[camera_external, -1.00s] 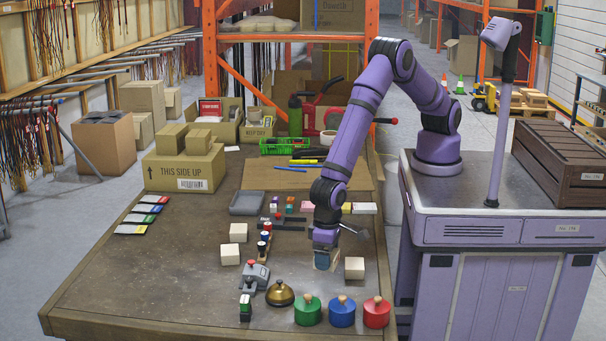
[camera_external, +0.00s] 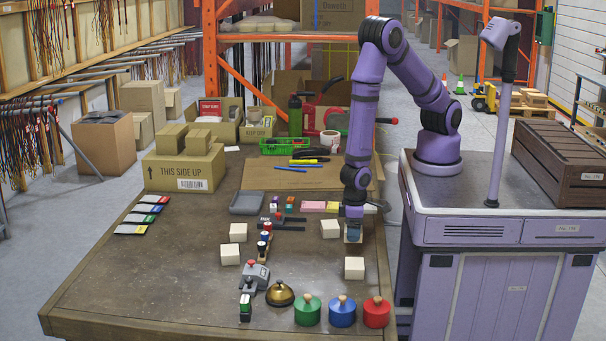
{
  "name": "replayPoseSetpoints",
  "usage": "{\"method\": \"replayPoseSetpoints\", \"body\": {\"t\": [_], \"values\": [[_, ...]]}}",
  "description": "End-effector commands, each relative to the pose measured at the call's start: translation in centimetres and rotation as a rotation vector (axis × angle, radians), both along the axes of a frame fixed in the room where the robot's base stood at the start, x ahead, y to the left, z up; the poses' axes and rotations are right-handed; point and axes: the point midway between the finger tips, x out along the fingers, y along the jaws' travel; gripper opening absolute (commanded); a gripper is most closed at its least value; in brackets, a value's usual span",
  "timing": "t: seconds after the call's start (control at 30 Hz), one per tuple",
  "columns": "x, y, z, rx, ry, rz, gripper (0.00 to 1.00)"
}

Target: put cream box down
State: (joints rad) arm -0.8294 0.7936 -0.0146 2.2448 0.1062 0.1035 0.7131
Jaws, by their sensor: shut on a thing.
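My gripper (camera_external: 353,235) points straight down over the right part of the table (camera_external: 150,270). It is shut on a cream box, which is mostly hidden by the fingers; only thin pale edges show. I cannot tell whether this box touches the table. Another cream box (camera_external: 330,229) is just left of my gripper. A cream box (camera_external: 354,268) sits nearer the front, below my gripper in the picture. Two more cream boxes stand further left, one behind (camera_external: 238,232) and one in front (camera_external: 230,254).
Green (camera_external: 307,311), blue (camera_external: 342,312) and red (camera_external: 376,312) round pots with knobs line the front right, beside a brass bell (camera_external: 280,294). The table's left middle is clear.

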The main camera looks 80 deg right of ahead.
Motion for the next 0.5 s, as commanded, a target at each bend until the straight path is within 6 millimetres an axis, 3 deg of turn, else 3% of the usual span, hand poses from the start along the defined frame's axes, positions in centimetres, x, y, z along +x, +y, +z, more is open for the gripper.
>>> {"method": "replayPoseSetpoints", "body": {"t": [0.5], "values": [[10.4,5.0,-1.1,0.002,-0.002,-0.003,0.49]]}}
